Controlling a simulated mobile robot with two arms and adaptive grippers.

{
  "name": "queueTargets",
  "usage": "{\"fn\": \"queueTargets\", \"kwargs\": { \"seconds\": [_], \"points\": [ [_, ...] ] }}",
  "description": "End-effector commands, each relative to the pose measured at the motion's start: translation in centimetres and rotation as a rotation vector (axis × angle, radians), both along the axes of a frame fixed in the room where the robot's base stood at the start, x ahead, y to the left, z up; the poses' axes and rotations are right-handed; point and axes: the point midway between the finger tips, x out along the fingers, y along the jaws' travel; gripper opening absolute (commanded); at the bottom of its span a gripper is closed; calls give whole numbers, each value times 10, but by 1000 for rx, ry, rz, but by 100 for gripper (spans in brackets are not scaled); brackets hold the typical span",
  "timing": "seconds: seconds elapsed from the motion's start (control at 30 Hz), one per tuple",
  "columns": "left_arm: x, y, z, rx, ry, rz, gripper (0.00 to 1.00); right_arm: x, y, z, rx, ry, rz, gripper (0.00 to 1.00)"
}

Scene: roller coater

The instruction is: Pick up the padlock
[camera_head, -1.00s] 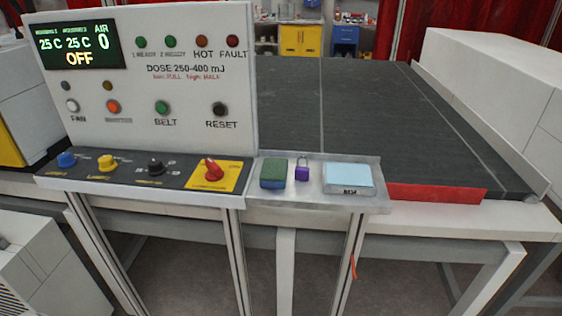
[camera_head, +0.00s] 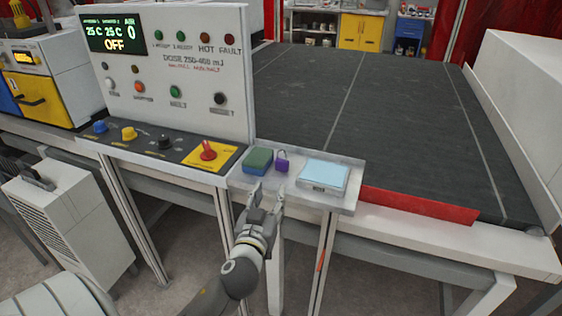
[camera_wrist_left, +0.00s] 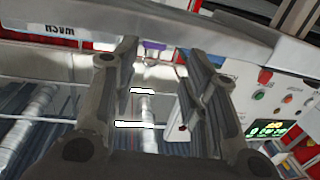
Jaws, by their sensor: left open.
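The small purple padlock (camera_head: 282,162) stands on the metal tray (camera_head: 243,184) beside the control panel, between a green and blue block and a light blue pad. My left gripper (camera_head: 267,191) is open and empty, with its fingertips at the tray's front edge, just short of the padlock in the head view. In the left wrist view the open fingers (camera_wrist_left: 155,50) point at the tray, and a small purple patch that looks like the padlock (camera_wrist_left: 154,45) shows between them. My right gripper is in neither view.
The green and blue block (camera_head: 257,161) stands close left of the padlock. The light blue pad (camera_head: 323,175) lies close right. The control panel (camera_head: 170,75) with a red switch (camera_head: 208,150) rises to the left. A wide dark belt (camera_head: 370,120) lies behind.

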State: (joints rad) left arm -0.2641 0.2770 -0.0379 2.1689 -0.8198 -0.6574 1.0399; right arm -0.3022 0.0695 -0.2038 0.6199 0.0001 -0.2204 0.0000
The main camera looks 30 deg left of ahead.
Motion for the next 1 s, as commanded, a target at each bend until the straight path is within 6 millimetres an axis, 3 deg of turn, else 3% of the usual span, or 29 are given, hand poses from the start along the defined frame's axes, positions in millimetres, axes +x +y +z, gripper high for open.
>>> {"fn": "queueTargets", "kwargs": {
  "seconds": [0.17,0.5,0.67,1.0],
  "points": [
    [10,4,20,-2,-42,2,41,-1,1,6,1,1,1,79],
    [49,20,18,-2,-39,1,41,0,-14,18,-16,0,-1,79],
    [55,22,19,-3,-38,1,41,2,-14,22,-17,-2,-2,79],
    [92,36,26,-2,-37,2,41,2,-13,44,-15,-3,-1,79]
  ]
}}
